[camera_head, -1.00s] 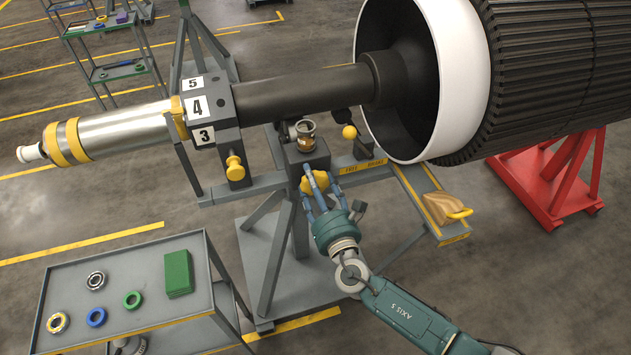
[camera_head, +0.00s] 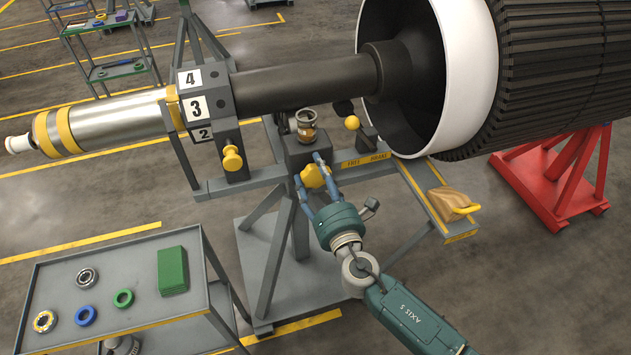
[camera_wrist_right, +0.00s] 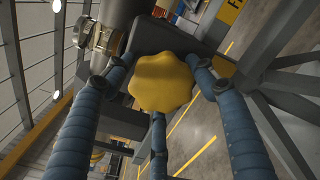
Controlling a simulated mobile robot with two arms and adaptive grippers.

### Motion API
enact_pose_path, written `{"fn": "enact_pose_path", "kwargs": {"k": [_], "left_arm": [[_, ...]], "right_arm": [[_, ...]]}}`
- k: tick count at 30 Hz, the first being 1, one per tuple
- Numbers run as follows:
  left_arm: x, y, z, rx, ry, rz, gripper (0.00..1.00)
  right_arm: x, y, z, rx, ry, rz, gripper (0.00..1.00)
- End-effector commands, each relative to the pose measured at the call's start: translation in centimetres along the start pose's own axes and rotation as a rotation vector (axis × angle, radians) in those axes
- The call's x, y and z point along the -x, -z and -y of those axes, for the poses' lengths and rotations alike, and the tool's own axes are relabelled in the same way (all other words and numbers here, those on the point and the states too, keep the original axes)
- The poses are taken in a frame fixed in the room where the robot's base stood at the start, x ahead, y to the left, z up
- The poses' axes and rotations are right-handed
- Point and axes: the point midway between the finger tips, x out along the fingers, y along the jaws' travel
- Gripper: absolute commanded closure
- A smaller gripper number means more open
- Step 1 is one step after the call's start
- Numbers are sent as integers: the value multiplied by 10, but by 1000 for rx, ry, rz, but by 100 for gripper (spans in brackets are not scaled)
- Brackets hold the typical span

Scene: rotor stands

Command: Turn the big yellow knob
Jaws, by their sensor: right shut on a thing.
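The big yellow knob (camera_head: 314,176) sits on the front of a dark block on the rotor stand, below a small glass-and-metal cup. My right gripper (camera_head: 311,177) is shut on the knob, with its blue fingers around the rim. In the right wrist view the knob (camera_wrist_right: 163,82) is a lobed yellow disc between the fingers of my gripper (camera_wrist_right: 158,90). The numbered drum (camera_head: 196,107) on the shaft shows 4, 3 and 2, with 3 in the middle. My left gripper is not in view.
A smaller yellow knob (camera_head: 232,159) is left of my gripper. A yellow ball lever (camera_head: 352,122) stands by the FREE/BRAKE label (camera_head: 366,160). A grey cart (camera_head: 50,268) with rings and green blocks is front left. The large ribbed rotor (camera_head: 550,70) fills the upper right.

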Motion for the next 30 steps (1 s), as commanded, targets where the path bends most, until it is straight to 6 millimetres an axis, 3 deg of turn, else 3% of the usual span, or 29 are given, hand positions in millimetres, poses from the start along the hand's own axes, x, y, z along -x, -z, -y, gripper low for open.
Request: {"fn": "enact_pose_path", "kwargs": {"k": [12,30], "left_arm": [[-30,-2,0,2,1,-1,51],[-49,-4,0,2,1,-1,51]], "right_arm": [[-2,-5,5,-397,2,16,70],[-1,-3,7,-967,2,13,70]]}}
